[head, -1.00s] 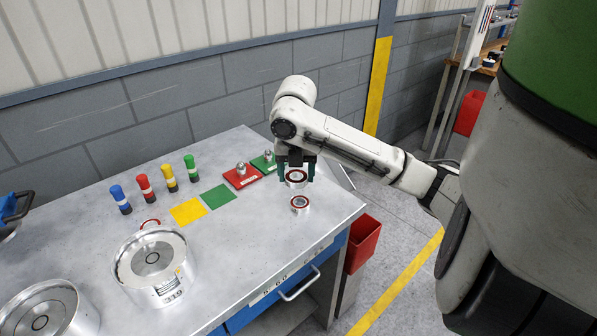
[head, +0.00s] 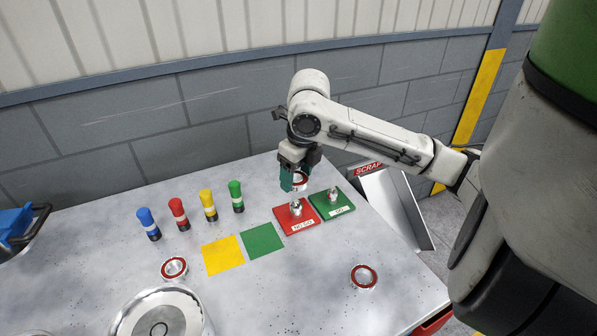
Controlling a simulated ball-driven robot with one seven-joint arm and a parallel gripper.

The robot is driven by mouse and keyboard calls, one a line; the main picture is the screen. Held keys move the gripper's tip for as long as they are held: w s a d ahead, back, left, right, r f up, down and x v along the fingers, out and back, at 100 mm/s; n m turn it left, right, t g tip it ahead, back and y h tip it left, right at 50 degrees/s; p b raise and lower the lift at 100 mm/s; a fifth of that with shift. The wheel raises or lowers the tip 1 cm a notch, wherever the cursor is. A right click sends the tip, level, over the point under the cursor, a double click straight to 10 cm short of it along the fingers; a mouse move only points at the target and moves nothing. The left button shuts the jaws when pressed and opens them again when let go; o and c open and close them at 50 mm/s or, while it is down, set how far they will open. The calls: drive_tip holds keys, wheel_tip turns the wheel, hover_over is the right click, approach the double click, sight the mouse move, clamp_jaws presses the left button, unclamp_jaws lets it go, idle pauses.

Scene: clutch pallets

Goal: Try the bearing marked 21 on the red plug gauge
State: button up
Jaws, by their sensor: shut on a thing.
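My gripper (head: 294,181) is shut on a silvery bearing with a red ring face (head: 301,180). The fingers hide part of it, and no number can be read on it. It is in the air above the red plug gauge, apart from it as far as I can tell. The red plug gauge is a red plate (head: 284,215) labelled NO GO with an upright metal plug (head: 296,208). The green gauge plate (head: 341,209), labelled GO, with its own plug, sits to its right. Two more red-faced bearings lie on the bench, one at left (head: 174,268) and one at right (head: 363,277).
Blue (head: 148,224), red (head: 179,214), yellow (head: 208,205) and green (head: 236,196) markers stand at the back. Flat yellow (head: 222,255) and green (head: 262,240) squares lie beside the gauges. A SCRAP chute (head: 395,208) is off the bench's right edge.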

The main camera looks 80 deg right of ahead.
sight(296, 201)
drive_tip(key=shift+f+b, duration=1.65)
drive_tip(key=shift+f, duration=0.7)
drive_tip(key=shift+f+b, duration=0.4)
drive_tip(key=shift+b, duration=0.05)
drive_tip(key=shift+f+b, duration=0.45)
drive_tip(key=shift+b, duration=0.4)
drive_tip(key=o, duration=1.3)
drive_tip(key=shift+o, duration=0.6)
wheel_tip(296, 201, up, 9)
drive_tip(key=p, duration=0.6)
